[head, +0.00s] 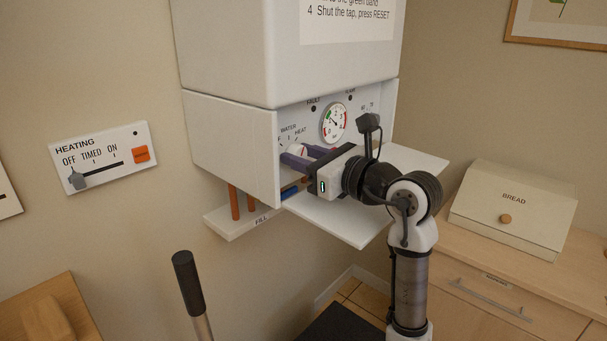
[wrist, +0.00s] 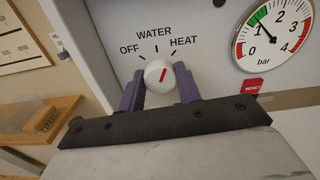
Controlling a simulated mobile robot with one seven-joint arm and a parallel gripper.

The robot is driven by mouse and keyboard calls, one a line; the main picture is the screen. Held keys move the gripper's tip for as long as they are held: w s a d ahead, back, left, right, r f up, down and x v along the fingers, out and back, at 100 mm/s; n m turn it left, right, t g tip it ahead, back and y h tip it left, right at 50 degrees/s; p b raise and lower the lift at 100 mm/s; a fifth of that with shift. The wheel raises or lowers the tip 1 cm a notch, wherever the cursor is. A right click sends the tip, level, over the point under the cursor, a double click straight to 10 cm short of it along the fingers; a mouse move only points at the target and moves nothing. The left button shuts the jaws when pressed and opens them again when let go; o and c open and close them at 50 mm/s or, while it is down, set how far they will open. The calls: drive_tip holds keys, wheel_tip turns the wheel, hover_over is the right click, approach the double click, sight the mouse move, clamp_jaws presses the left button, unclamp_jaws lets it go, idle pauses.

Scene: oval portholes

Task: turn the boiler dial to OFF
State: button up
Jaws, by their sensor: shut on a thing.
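The boiler dial (wrist: 158,77) is a small white knob with a red pointer line, below the OFF, WATER and HEAT marks. In the wrist view its pointer leans up and slightly right, between WATER and HEAT. My gripper (wrist: 160,88) has its two purple fingers on either side of the knob and is shut on it. In the head view the gripper (head: 304,157) reaches into the open front of the white boiler (head: 230,150), and its fingers partly hide the dial (head: 302,150).
A pressure gauge (head: 334,124) sits right of the dial, with a red RESET label (wrist: 247,87) below it. The lowered flap (head: 340,222) lies under my gripper. A HEATING panel (head: 103,157) is on the left wall. A bread box (head: 513,205) stands on the right counter.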

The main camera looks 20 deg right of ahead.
drive_tip(key=shift+a+f+n+b, duration=0.1)
drive_tip(key=shift+n+b, duration=6.9)
drive_tip(key=shift+b, duration=0.25)
drive_tip(key=o, duration=1)
drive_tip(key=shift+c, duration=0.2)
drive_tip(key=shift+s, duration=0.15)
drive_tip(key=b+v, duration=0.2)
drive_tip(key=v, duration=1.1)
drive_tip(key=shift+s+d, duration=0.25)
drive_tip(key=shift+d, duration=0.05)
